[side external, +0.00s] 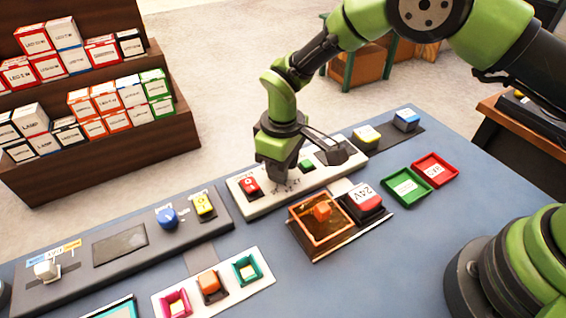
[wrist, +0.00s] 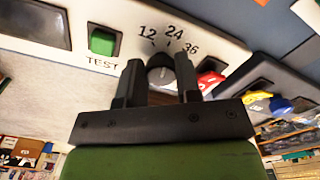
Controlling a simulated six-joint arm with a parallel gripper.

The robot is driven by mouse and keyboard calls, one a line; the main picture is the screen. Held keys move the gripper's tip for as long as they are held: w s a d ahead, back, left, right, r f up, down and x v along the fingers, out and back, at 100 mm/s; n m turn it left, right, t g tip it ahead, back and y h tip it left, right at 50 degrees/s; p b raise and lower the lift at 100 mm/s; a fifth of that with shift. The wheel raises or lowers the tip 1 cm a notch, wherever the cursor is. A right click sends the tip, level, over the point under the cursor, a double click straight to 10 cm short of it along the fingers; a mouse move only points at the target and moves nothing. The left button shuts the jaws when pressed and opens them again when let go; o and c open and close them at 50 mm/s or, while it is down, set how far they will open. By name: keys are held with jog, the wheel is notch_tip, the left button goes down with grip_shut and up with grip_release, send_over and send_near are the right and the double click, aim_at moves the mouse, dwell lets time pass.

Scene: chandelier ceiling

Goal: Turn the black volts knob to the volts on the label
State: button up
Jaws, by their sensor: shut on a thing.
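The black volts knob (wrist: 160,70) sits on the white panel, under the printed numbers 12, 24 and 36 in the wrist view. My gripper (wrist: 160,75) has one finger on each side of it and is shut on it. A small pale mark shows on the knob, but I cannot tell exactly which number it points to. In the side view my gripper (side external: 281,182) points down at the white panel (side external: 247,206) and hides the knob. A label reading 24V (side external: 365,191) lies on a red-and-white block to the right of an orange-lit tray.
A green TEST button (wrist: 103,41) and a red switch (side external: 249,186) are close beside my gripper. The orange-lit tray (side external: 302,237) stands in front. Green (side external: 420,200) and red (side external: 447,179) trays lie to the right. A grey control panel (side external: 205,238) is at left.

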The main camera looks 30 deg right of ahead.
jog(key=shift+m, duration=0.9)
jog(key=o, duration=0.9)
notch_tip(320, 180, up, 10)
